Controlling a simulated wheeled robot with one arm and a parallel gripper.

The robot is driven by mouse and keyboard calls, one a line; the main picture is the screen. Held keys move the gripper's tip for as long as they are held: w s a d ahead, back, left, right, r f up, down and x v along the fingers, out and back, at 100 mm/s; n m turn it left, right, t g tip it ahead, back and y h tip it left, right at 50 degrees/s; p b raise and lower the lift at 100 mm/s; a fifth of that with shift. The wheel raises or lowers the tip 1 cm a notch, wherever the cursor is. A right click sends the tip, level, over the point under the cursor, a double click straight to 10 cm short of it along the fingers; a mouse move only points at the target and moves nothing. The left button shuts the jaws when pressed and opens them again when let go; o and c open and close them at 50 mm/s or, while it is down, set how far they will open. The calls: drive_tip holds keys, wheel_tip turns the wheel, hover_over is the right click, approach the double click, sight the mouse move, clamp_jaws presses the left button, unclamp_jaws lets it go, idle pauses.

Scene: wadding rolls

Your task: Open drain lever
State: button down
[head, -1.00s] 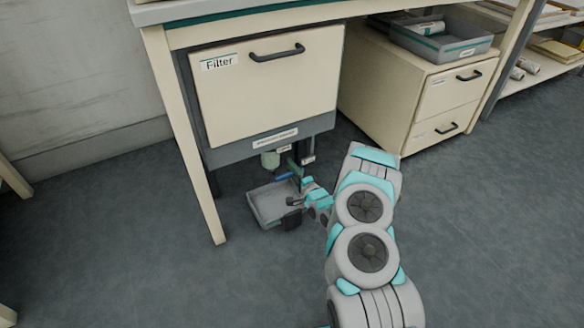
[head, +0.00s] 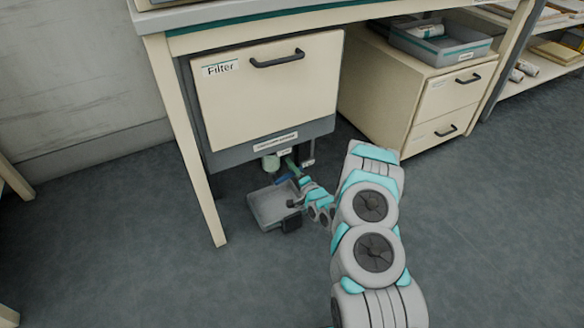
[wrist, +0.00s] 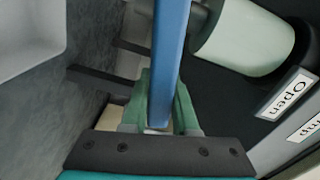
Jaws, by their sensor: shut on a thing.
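The drain lever is a blue bar (wrist: 170,60) that runs down the middle of the wrist view between my green fingers. It also shows small in the head view (head: 284,180), below the filter cabinet. My gripper (wrist: 160,115) is shut on the lever; in the head view it reaches under the cabinet from the right. A pale green drain outlet (wrist: 243,38) lies right of the lever in the wrist view. The lever's pivot is hard to make out.
A grey tray (head: 268,207) sits on the floor under the outlet. The "Filter" cabinet (head: 268,100) hangs above, between a table leg (head: 199,175) at left and a drawer unit (head: 400,90) at right. The floor in front is clear.

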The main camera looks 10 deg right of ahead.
drive_tip(key=shift+s+a+r+n+p, duration=0.1)
drive_tip(key=shift+a+r+n+p, duration=0.15)
drive_tip(key=shift+r+n, duration=0.35)
drive_tip(key=shift+s+a+r+n+p, duration=0.15)
drive_tip(key=shift+r+n+p, duration=0.2)
drive_tip(key=shift+n, duration=0.5)
drive_tip(key=shift+w+a+r+n+p, duration=0.1)
drive_tip(key=shift+a+r+n+p, duration=0.1)
drive_tip(key=shift+r+n, duration=0.4)
drive_tip(key=shift+f+n, duration=0.15)
drive_tip(key=shift+n, duration=0.1)
drive_tip(key=c, duration=0.7)
unclamp_jaws()
drive_tip(key=shift+f, duration=0.1)
